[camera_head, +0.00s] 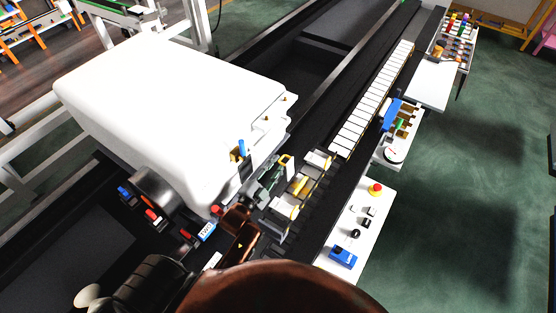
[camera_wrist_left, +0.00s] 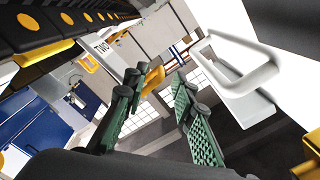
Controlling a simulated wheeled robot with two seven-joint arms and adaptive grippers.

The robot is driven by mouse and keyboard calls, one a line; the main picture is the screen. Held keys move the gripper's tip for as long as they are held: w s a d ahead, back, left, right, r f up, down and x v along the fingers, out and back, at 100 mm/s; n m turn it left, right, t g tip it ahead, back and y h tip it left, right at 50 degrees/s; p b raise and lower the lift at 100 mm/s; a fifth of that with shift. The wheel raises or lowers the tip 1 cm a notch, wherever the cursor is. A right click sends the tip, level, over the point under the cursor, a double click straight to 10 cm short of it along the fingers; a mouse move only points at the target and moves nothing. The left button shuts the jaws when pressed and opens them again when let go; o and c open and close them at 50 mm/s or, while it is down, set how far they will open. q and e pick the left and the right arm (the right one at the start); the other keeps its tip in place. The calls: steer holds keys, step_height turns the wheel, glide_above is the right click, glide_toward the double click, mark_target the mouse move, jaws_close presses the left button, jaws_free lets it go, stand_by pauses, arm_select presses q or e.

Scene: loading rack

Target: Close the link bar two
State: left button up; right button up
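A plate lettered "TWO" (camera_wrist_left: 103,47) shows in the left wrist view, beside a black bar with orange dots (camera_wrist_left: 60,22). I cannot tell for sure which part is link bar two. My left gripper (camera_wrist_left: 156,80) has its two green-padded fingers spread apart. A yellow handle (camera_wrist_left: 154,76) shows in the gap between the fingertips, seemingly beyond them, with no clear contact. In the head view my left gripper (camera_head: 272,180) is beside the front end of the large white box, close to a yellow loop (camera_head: 286,162). My right gripper is not in view.
The white box (camera_head: 170,110) stands left of the gripper. A white handle (camera_wrist_left: 238,72) is close on the right in the wrist view. A control panel with a red button (camera_head: 375,189) and a row of white blocks (camera_head: 370,100) lie right of the gripper.

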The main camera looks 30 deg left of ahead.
arm_select(q)
steer(key=shift+w, duration=1.15)
steer(key=shift+c, duration=0.5)
steer(key=c, duration=0.5)
steer(key=shift+r, duration=0.1)
jaws_close()
